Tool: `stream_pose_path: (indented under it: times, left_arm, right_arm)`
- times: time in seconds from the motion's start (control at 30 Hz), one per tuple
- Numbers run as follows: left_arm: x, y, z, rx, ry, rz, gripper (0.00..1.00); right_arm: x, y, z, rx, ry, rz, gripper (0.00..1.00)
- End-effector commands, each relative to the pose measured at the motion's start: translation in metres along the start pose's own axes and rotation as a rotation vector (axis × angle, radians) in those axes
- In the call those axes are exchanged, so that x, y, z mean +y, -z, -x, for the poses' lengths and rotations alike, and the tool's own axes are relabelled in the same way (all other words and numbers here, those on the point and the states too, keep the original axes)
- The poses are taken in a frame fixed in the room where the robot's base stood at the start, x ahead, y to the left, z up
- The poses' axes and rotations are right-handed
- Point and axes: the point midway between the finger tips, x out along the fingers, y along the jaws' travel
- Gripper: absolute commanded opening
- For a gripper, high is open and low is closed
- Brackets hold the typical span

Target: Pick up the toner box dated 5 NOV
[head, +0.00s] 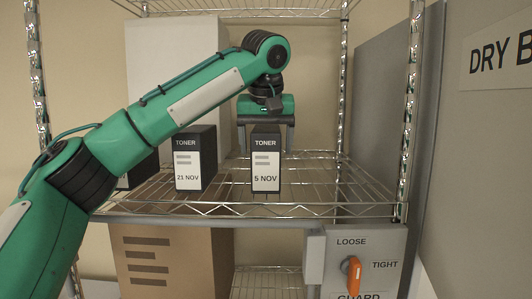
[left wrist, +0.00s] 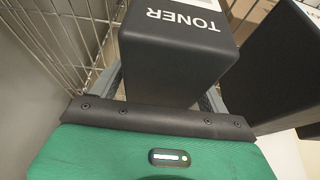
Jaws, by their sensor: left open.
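The toner box dated 5 NOV (head: 265,160) stands upright on the wire shelf (head: 330,207). It is black with a white label. My left gripper (head: 266,145) is over this box, with one finger on each side of it, open. In the left wrist view the box (left wrist: 178,50) sits between the fingers of the gripper (left wrist: 165,90), its TONER lettering upside down. I cannot tell whether the fingers touch it. Another black toner box, dated 21 NOV (head: 188,165), stands to its left. My right gripper is not in view.
A third black box (head: 140,172) is partly hidden behind my left arm. A tall white box (head: 165,75) stands at the back. Below are a cardboard box (head: 165,262) and a grey panel with an orange knob (head: 351,270). Shelf right of the 5 NOV box is clear.

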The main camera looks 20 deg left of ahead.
Motion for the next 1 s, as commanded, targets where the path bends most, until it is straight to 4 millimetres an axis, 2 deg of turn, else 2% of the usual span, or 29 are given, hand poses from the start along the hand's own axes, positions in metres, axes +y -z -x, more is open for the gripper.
stream_pose_path:
  times: [0.83, 0.87, 1.0]
  left_arm:
    - [0.0001, -0.0022, -0.0045, 0.000, 0.001, -0.001, 0.78]
    - [0.0001, -0.0021, -0.0045, 0.000, 0.001, -0.001, 0.76]
    - [0.0001, -0.0021, -0.0045, 0.000, 0.000, -0.001, 0.49]
  right_arm:
    - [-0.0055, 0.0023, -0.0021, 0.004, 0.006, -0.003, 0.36]
    - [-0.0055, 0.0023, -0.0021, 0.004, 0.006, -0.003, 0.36]
    - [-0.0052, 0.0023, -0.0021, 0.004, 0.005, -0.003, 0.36]
